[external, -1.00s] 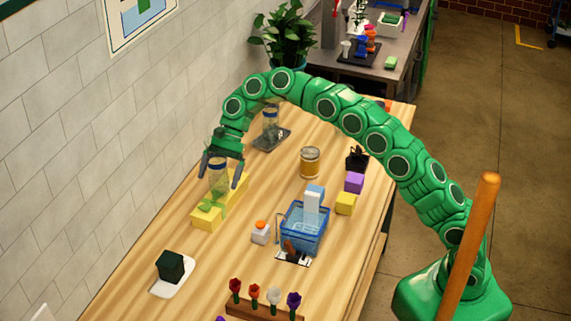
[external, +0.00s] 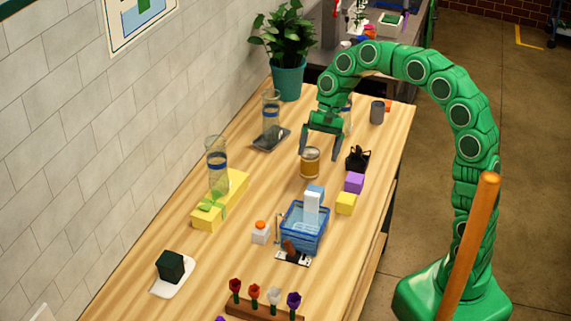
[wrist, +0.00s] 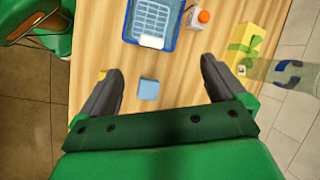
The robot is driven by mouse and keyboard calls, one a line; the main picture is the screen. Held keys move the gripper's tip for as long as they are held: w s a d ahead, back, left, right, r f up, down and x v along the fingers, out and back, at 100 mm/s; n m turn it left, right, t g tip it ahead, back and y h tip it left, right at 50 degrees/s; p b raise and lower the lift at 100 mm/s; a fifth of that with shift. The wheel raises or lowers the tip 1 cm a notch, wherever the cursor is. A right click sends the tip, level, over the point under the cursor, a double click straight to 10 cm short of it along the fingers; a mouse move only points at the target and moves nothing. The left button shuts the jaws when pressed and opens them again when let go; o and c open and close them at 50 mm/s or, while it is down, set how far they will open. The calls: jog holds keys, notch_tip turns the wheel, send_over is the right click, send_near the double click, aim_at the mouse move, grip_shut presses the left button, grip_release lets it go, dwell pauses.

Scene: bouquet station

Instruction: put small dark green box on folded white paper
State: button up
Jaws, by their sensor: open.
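A small dark green box (external: 171,265) stands upright on a flat white piece, which looks like the folded white paper (external: 176,287), at the table's near left. The box seems to rest on it and hides part of it. My gripper (external: 320,154) is open and empty, raised over the table by the gold can (external: 310,162), far from the box. In the wrist view my gripper (wrist: 160,68) has its fingers wide apart, with a light blue block (wrist: 148,90) below between them. Neither the dark green box nor the paper shows in the wrist view.
A yellow box (external: 208,216) with a green ribbon and a glass cylinder (external: 217,165) stand by the wall. A blue basket (external: 303,230) is mid-table. Purple (external: 354,182) and yellow (external: 345,203) blocks are right of it. A flower rack (external: 262,309) is at the front.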

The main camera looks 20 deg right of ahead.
jog(key=s+d+f+n+h, duration=0.2)
jog(key=s+d+f, duration=0.2)
jog(key=s+d, duration=0.9)
jog(key=s+d+f+n+t+h, duration=0.1)
jog(key=s+d+f, duration=0.3)
jog(key=s+d, duration=0.9)
jog(key=d+h, duration=0.1)
jog(key=d, duration=0.3)
jog(key=shift+f+n, duration=0.15)
jog(key=shift+n, duration=0.25)
